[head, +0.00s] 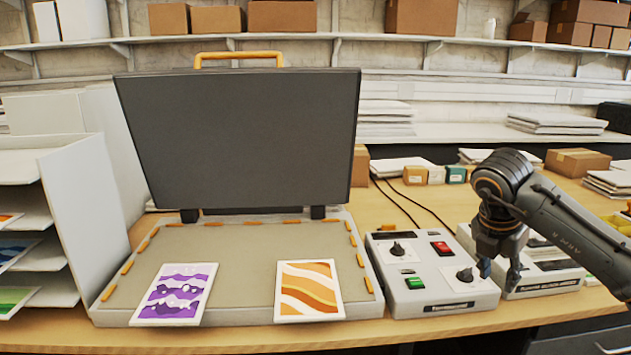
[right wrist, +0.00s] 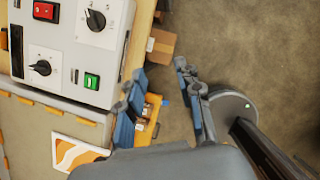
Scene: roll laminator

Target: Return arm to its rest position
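My right gripper (head: 499,272) points down near the right edge of the grey control box (head: 432,290), with its fingers apart and nothing between them. In the right wrist view the open blue-padded fingers (right wrist: 160,72) show the floor between them, with the control box (right wrist: 68,72) to their left. The box has two black dials, a red switch (head: 441,248) and a green switch (head: 415,283). The laminator (head: 236,236) stands open with its dark lid raised. A purple print (head: 175,294) and an orange striped print (head: 309,290) lie at its front edge. My left gripper is out of view.
A second grey box (head: 541,287) stands beside or behind my right gripper, partly hidden by it. A white shelf rack (head: 92,200) with prints is at the left. Cardboard boxes (head: 577,162) and paper stacks stand at the back. A drawer (head: 590,342) is below the table's front edge.

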